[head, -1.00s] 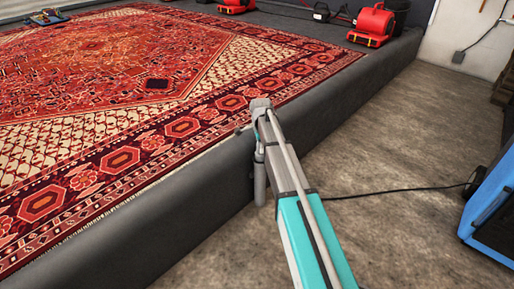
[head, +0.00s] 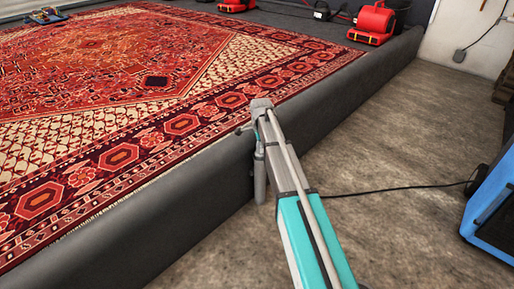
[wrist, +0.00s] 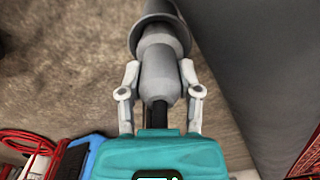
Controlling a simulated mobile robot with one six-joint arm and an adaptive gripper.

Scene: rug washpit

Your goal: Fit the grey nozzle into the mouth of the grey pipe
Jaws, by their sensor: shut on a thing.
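In the wrist view my gripper (wrist: 158,92) has its two pale fingers closed on the sides of the grey nozzle (wrist: 160,78). The nozzle points away from the camera, towards the top of the picture. Directly beyond it is the grey pipe (wrist: 160,10), with a wider, flared mouth. The nozzle's far end overlaps the mouth in this view and looks roughly in line with it. I cannot tell how deep it sits, or whether it touches. In the head view my arm ends beside the pit's edge, and the gripper's grip is hidden there.
The dark grey pit wall (head: 190,221) runs close beside my arm, with a red patterned rug (head: 120,110) inside. Red blowers (head: 371,22) stand at the back. A blue machine (head: 492,215) is at right, its black cable (head: 400,187) crossing the otherwise clear floor (head: 400,130).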

